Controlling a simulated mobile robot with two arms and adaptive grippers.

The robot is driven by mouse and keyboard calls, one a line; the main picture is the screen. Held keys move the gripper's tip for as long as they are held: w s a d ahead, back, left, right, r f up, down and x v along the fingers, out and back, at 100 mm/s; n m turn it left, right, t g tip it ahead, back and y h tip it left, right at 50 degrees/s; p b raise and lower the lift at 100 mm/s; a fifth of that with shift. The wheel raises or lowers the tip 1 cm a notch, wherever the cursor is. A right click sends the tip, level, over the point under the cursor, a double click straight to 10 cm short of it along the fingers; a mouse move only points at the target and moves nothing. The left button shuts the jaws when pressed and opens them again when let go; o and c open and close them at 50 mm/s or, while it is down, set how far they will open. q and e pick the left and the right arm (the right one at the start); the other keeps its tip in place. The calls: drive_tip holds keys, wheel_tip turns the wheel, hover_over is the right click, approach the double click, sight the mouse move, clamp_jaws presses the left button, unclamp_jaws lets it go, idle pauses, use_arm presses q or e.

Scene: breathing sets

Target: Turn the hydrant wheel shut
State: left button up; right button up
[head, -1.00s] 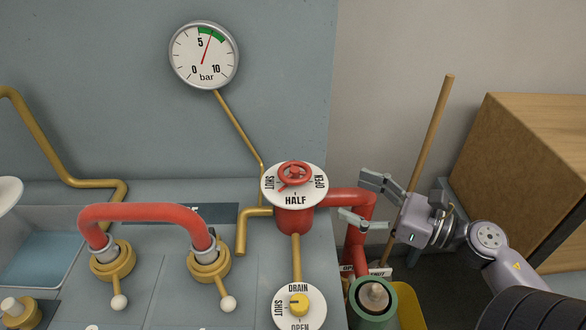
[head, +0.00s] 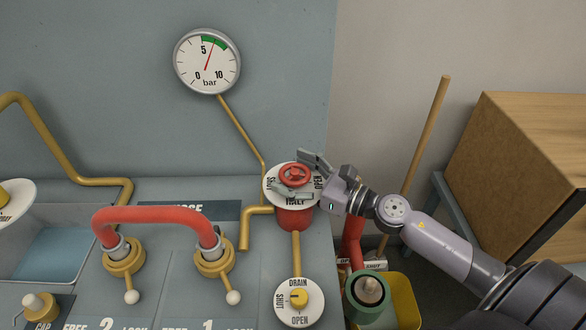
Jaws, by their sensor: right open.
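The red hydrant wheel (head: 295,174) sits on top of the red hydrant body (head: 294,218), in the middle of a round white dial (head: 272,196) marked SHUT, HALF and OPEN. My right gripper (head: 293,176) reaches in from the right over the dial. It is open, with one finger behind the wheel and the other in front of it, over the HALF mark. I cannot tell whether the fingers touch the wheel. The wheel's pointer is not clear to see. My left gripper is not in view.
A pressure gauge (head: 207,61) on the wall reads a little above 5 bar. A drain dial (head: 299,302) with a yellow knob is below the hydrant. A red hose (head: 158,214) joins two brass couplings at left. A yellow bucket (head: 405,300) and wooden box (head: 520,170) are at right.

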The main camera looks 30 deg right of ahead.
drive_tip(key=c, duration=1.2)
drive_tip(key=shift+r+h+p, duration=0.15)
drive_tip(key=shift+h+p, duration=0.15)
drive_tip(key=shift+p, duration=0.25)
drive_tip(key=m+t+h+p, duration=0.1)
drive_tip(key=m+h+p, duration=0.1)
drive_tip(key=h+p, duration=0.1)
drive_tip(key=m+t+h+p, duration=0.1)
drive_tip(key=m+h+p, duration=0.2)
drive_tip(key=p, duration=0.3)
drive_tip(key=shift+r+t+h, duration=0.1)
drive_tip(key=shift+t+h, duration=0.3)
drive_tip(key=shift+h, duration=0.2)
drive_tip(key=m+h+p, duration=0.1)
drive_tip(key=m+h, duration=0.1)
drive_tip(key=h, duration=0.1)
drive_tip(key=shift+f, duration=0.2)
drive_tip(key=shift+d+m+g+h+p, duration=0.1)
drive_tip(key=shift+m+g+h+p, duration=0.25)
drive_tip(key=shift+m+h, duration=1)
drive_tip(key=shift+f+h, duration=0.1)
drive_tip(key=shift+h, duration=0.45)
